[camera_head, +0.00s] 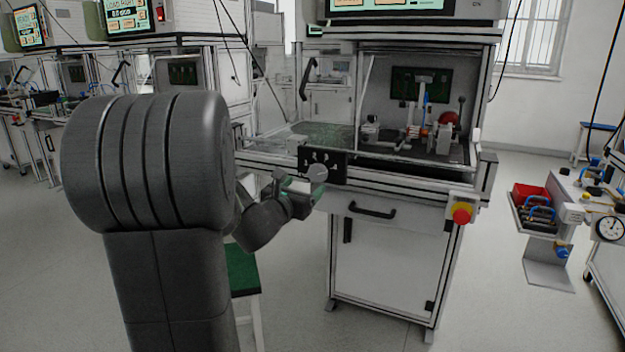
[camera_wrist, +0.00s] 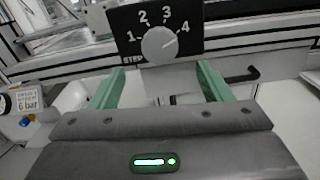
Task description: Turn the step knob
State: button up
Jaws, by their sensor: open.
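The step knob (camera_wrist: 160,45) is a round grey dial on a black panel (camera_wrist: 190,18) marked 1 to 4 and "STEP", at the top middle of the wrist view. Its white pointer line is toward the 4. In the head view the knob (camera_head: 317,172) sits on the front rail of the test station. My gripper (camera_wrist: 160,78) is open, its two green fingers spread below and to either side of the knob. The fingers appear apart from the knob, with nothing between them. In the head view my gripper (camera_head: 303,190) is just left of and below the knob.
The test station's cabinet (camera_head: 385,260) stands below the panel, with a black handle (camera_head: 371,210). A gauge label (camera_wrist: 27,100) shows at the wrist view's left. A green-topped stool (camera_head: 242,270) stands near my arm.

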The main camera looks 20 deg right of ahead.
aim_at(316, 176)
jog(key=x, duration=0.8)
jog(key=shift+c, duration=0.4)
jog(key=c, duration=0.9)
